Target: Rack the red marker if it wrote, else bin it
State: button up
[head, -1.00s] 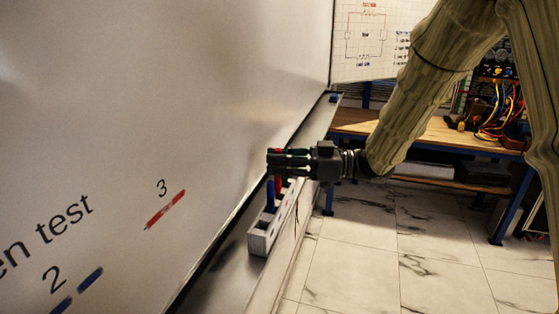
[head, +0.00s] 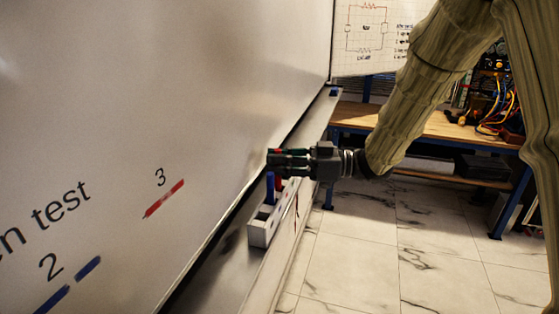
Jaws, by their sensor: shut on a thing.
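My gripper (head: 274,160) is above the marker rack (head: 260,236), a pale block with slots on the whiteboard ledge. It is shut on the red marker (head: 278,184). The red marker's lower part shows upright under the fingers, and a small red bit shows at their top. I cannot tell whether its lower end is in a slot. A blue marker (head: 270,187) stands upright in the rack just left of it, close to the fingers. On the whiteboard (head: 150,90), a solid red stroke (head: 164,199) lies under the "3". No bin shows.
Blue strokes (head: 88,268) lie under the "2" on the board. The ledge (head: 318,120) runs back along the board, with a small blue item (head: 334,92) at its far end. A workbench (head: 455,137) with wires stands behind. The tiled floor (head: 365,240) is clear.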

jog(key=shift+f, duration=0.15)
jog(key=o, duration=0.9)
jog(key=shift+c, duration=0.2)
jog(key=shift+o, duration=0.4)
jog(key=o, duration=0.5)
jog(key=shift+r+p, duration=3.65)
jog(key=shift+r, duration=1.4)
